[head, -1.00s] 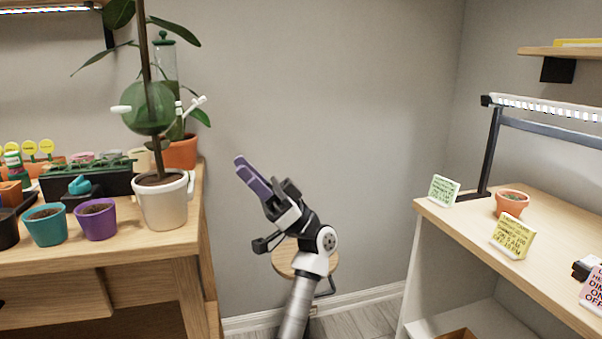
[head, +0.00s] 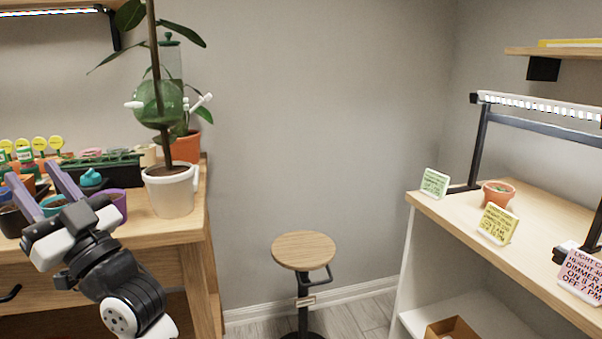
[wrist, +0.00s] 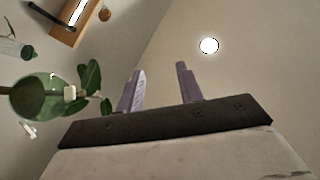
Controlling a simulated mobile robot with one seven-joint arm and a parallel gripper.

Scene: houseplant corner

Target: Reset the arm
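My gripper (head: 38,188) is at the lower left of the head view, in front of the left wooden table (head: 150,236). Its two purple fingers point up and stand apart with nothing between them. In the wrist view the fingers (wrist: 160,88) are also spread and empty, with bare wall and ceiling behind them. The fingers overlap the small pots on the table in the head view; I cannot tell the exact distance to them.
A white pot (head: 170,193) with a tall plant stands at the table's right corner. Teal and purple (head: 117,203) pots sit near the fingers. A wooden stool (head: 304,251) stands in the open floor space. A right-hand bench (head: 455,215) holds signs and a small terracotta pot (head: 497,193).

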